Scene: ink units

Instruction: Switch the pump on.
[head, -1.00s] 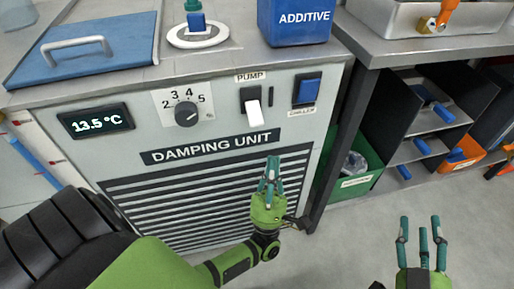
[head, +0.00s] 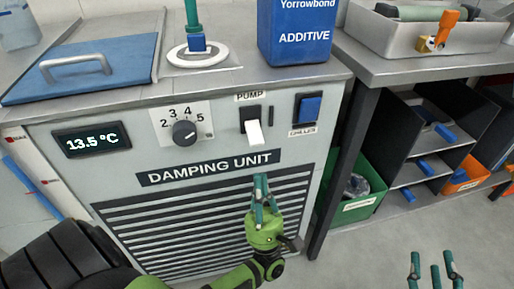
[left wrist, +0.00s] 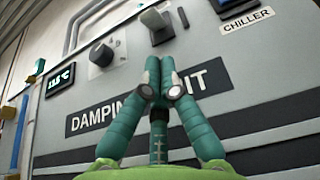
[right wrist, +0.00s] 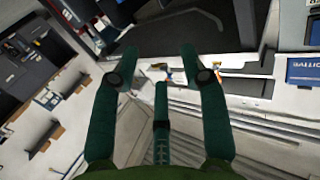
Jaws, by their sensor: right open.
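The pump switch (head: 252,126) is on the front of the damping unit (head: 225,145), under the PUMP label. It has a black body with a white lever that points down and out. It also shows at the top of the left wrist view (left wrist: 156,24). My left gripper (head: 261,180) is in front of the grille, below the switch and apart from it. Its fingertips meet with nothing between them. My right gripper (head: 436,262) is open and empty over the floor at the lower right.
The blue chiller switch (head: 308,108) is right of the pump switch, and a black dial (head: 184,133) is left of it. A display (head: 92,141) reads 13.5 °C. A blue additive container (head: 297,35) stands on top. A green bin (head: 355,200) is at the right.

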